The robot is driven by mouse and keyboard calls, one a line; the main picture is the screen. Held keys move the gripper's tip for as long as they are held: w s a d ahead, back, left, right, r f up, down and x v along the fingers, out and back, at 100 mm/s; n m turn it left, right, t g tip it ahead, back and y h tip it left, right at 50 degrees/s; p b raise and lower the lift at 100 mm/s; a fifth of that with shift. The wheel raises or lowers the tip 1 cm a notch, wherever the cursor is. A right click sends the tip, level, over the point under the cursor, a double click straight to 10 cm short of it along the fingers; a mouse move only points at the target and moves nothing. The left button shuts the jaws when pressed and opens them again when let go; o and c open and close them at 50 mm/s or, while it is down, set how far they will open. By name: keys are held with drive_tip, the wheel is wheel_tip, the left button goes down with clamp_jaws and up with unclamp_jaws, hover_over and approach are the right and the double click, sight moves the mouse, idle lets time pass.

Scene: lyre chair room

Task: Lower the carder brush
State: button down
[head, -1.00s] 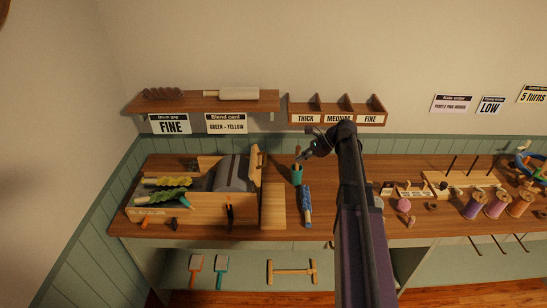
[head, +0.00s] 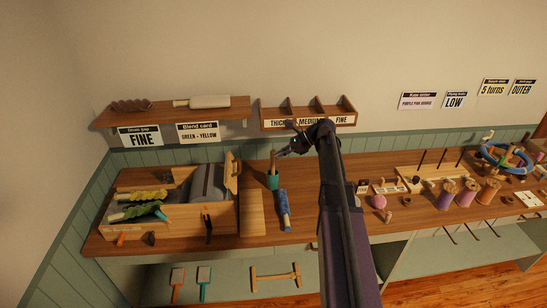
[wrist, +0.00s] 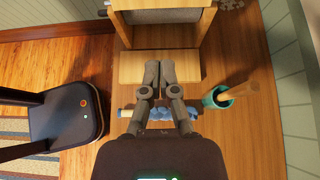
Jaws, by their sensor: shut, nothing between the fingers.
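The wooden drum carder (head: 222,216) sits at the left of the bench, with its grey drum (head: 208,183) inside and a dark lever (head: 208,229) on its front side. I cannot tell for certain which part is its brush. My gripper (head: 281,154) is in the air above the bench, right of the carder and near the teal cup (head: 272,181). In the wrist view its fingers (wrist: 166,64) are together and empty, over the pale wooden board (wrist: 130,68). The carder's end (wrist: 118,28) shows beyond the fingertips.
A blue fibre roll (head: 284,210) lies between the board and my arm. The cup holds a wooden-handled tool (wrist: 244,88). A shelf (head: 180,118) and a labelled rack (head: 352,118) hang on the wall above. Spools (head: 467,196) and a blue ring (head: 490,154) occupy the right side.

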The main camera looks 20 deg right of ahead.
drive_tip(key=a+r+b+x, duration=0.1)
drive_tip(key=r+b+x, duration=0.1)
drive_tip(key=x, duration=0.9)
drive_tip(key=shift+w+a+b, duration=0.3)
drive_tip(key=shift+a+b, duration=0.2)
drive_tip(key=shift+b, duration=0.15)
drive_tip(key=shift+a+r+p, duration=0.2)
drive_tip(key=shift+a+p, duration=0.15)
drive_tip(key=shift+p, duration=0.05)
